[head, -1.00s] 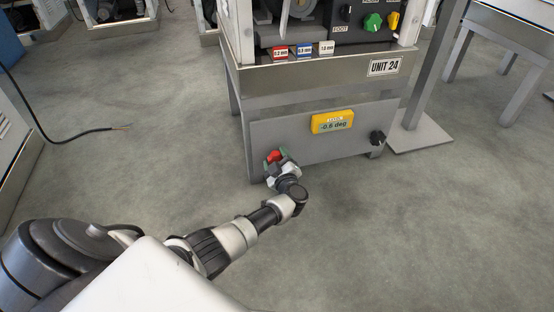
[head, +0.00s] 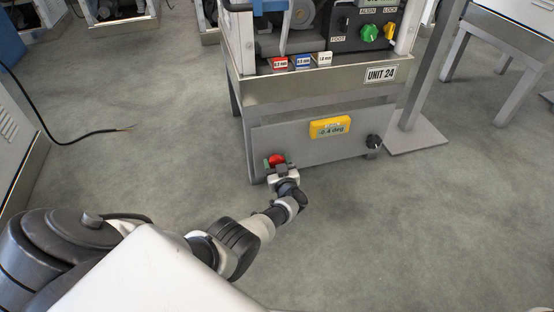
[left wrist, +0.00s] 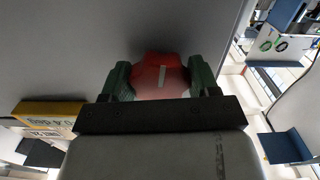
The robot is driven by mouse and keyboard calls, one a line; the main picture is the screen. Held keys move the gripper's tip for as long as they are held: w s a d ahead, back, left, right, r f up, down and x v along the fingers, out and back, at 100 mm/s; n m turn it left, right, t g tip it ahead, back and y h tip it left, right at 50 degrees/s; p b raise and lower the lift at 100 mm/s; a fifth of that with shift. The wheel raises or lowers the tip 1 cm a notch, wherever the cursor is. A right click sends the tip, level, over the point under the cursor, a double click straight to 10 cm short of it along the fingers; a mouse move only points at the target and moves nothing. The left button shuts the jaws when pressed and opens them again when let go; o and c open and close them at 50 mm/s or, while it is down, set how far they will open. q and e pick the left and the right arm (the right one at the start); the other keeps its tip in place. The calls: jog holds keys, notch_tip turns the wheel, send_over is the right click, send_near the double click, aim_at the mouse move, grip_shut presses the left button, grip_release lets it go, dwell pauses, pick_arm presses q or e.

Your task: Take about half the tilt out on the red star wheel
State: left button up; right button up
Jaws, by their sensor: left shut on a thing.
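The red star wheel (head: 277,159) sits low on the left of the grey front panel (head: 290,144) of UNIT 24. In the left wrist view the red wheel (left wrist: 160,72), with a pale mark on its face, lies between the two green-padded fingers of my left gripper (left wrist: 160,82). My left gripper (head: 278,163) is shut on it in the head view. A yellow tilt display (head: 330,127) on the panel reads about 0.4 deg; its sign is hard to make out. My right gripper is out of view.
A black knob (head: 373,141) sits at the panel's right. Above are the UNIT 24 plate (head: 380,74), small colour-labelled blocks (head: 302,61) and a green knob (head: 369,32). A loose black cable (head: 75,139) lies on the floor at left. The floor in front is clear.

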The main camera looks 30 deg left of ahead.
pick_arm(q)
jog(key=m, duration=0.3)
jog(key=shift+m+p, duration=0.3)
jog(key=shift+p, duration=0.05)
jog(key=shift+m, duration=1.8)
jog(key=o, duration=0.9)
